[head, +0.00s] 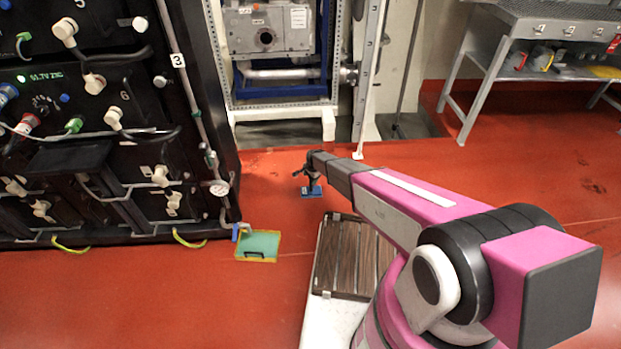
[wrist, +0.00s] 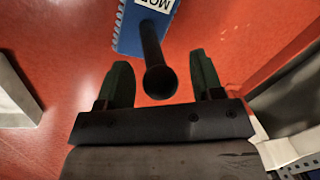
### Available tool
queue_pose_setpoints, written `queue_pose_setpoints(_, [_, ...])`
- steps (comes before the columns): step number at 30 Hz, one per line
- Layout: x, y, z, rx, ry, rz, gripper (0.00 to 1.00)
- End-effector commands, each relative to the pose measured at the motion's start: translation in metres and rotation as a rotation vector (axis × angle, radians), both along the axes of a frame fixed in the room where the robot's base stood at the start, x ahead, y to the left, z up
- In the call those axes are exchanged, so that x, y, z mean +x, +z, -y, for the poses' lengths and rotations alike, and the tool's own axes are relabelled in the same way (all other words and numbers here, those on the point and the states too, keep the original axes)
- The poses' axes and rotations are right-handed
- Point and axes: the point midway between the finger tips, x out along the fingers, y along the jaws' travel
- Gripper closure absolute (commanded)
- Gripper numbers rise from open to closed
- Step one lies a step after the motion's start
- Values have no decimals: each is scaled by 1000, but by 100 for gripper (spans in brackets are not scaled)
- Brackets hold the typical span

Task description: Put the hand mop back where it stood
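The hand mop has a blue base with a white lettered label (wrist: 128,28) and a black upright handle (wrist: 157,60) with a round end. In the head view its blue base (head: 312,192) is on the red floor beyond my arm. My gripper (wrist: 162,85) is open, with one dark green finger on each side of the handle's round end. Gaps show between handle and both fingers. In the head view my gripper (head: 306,176) is small and dark, just above the base, and partly hides the handle.
A black battery rack (head: 125,120) with cables stands at the left. A green tray with a yellow rim (head: 276,252) lies on the floor by it, with a blue piece at its corner. A grey metal frame (head: 332,112) stands behind, a workbench (head: 478,90) at right. Red floor between is clear.

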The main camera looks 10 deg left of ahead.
Motion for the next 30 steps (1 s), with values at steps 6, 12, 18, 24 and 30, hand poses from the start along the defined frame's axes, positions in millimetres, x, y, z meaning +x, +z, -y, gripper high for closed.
queue_pose_setpoints(6, [0,4,0,0,0,0,39])
queue_pose_setpoints(12, [-4,23,3,0,0,0,39])
queue_pose_setpoints(18, [-9,59,9,1,0,1,39])
queue_pose_setpoints(24, [-15,98,15,1,0,1,39])
queue_pose_setpoints(30, [-16,120,17,1,0,1,39])
